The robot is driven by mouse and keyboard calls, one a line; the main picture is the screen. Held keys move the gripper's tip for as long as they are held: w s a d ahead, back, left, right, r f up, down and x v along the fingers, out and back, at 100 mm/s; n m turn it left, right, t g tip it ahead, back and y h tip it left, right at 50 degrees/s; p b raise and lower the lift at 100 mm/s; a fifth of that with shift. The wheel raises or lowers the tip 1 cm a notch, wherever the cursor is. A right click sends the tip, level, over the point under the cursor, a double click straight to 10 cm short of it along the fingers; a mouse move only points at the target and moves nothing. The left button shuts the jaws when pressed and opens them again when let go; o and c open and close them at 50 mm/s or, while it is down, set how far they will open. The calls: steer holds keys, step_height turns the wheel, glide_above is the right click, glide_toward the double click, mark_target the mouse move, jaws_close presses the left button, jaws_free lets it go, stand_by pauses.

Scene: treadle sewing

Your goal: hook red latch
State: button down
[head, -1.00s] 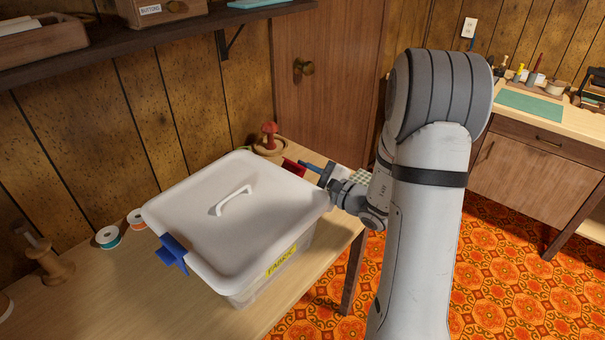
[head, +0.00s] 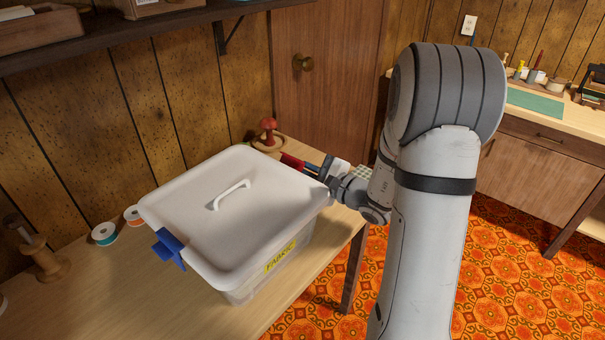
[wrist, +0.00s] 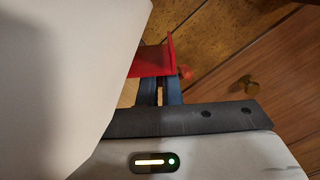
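The white lidded fabric box (head: 215,215) stands on the wooden table with its lid on. The red latch (head: 292,161) sticks out at the lid's far right side. It also shows in the wrist view (wrist: 153,62), beside the box's white edge. My gripper (head: 312,167) is at the red latch, to the right of the box. In the wrist view its blue-grey fingers (wrist: 159,92) lie close together with a narrow gap, and their tips meet or pass behind the latch. Nothing shows held between them. A blue latch (head: 170,248) sticks out on the box's left side.
A red-topped wooden item (head: 268,132) stands behind the box near the red latch. Thread spools (head: 105,234) and a wooden spool stand (head: 38,258) are at the left. A shelf (head: 130,35) hangs above. The table's front left is clear.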

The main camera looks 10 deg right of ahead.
steer(key=shift+a+n+b, duration=0.1)
steer(key=shift+n+b, duration=0.6)
steer(key=shift+b, duration=0.2)
steer(key=shift+s+r+n, duration=0.1)
steer(key=shift+r+n, duration=0.15)
steer(key=shift+n, duration=0.05)
steer(key=c, duration=1.6)
jaws_free()
steer(key=shift+v, duration=3.9)
